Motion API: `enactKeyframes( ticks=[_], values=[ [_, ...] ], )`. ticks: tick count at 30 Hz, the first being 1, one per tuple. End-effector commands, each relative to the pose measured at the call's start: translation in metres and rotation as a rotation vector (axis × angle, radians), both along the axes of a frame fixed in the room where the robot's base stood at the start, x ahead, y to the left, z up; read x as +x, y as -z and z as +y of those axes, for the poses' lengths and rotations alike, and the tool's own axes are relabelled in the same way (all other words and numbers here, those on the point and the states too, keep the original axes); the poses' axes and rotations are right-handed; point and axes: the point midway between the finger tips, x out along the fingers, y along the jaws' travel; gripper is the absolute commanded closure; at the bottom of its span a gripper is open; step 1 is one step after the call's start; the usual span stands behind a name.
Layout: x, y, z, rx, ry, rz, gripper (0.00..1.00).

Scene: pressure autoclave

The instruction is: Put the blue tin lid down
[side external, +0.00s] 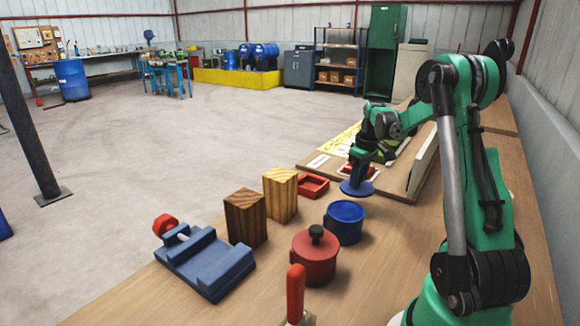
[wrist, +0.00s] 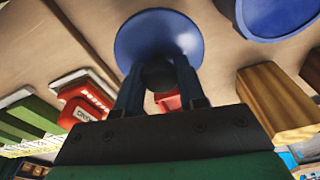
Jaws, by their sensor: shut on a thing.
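The blue tin lid (side external: 356,188) is a flat blue disc, low over the wooden table, behind the open blue tin (side external: 345,222). My gripper (side external: 360,168) points down and is shut on the lid's knob. In the wrist view the two fingers of my gripper (wrist: 158,78) close around the dark knob, with the blue lid (wrist: 155,28) spread beyond them. Whether the lid touches the table I cannot tell. The blue tin (wrist: 283,14) is at the top right of the wrist view, apart from the lid.
A red tray (side external: 312,186) lies left of the lid. Two wooden blocks (side external: 245,218) (side external: 281,194), a red lidded pot (side external: 314,257) and a blue fixture (side external: 206,263) stand nearer. A red lettered box (wrist: 83,102) and an upright board (side external: 422,163) are close by.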

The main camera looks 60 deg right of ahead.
Motion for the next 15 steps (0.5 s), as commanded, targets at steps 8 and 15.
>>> enactKeyframes(
  ticks=[8,15],
  values=[
    [0.000,0.033,0.000,0.000,0.000,0.000,1.00],
    [0.000,0.056,0.000,0.000,0.000,0.000,1.00]
  ],
)
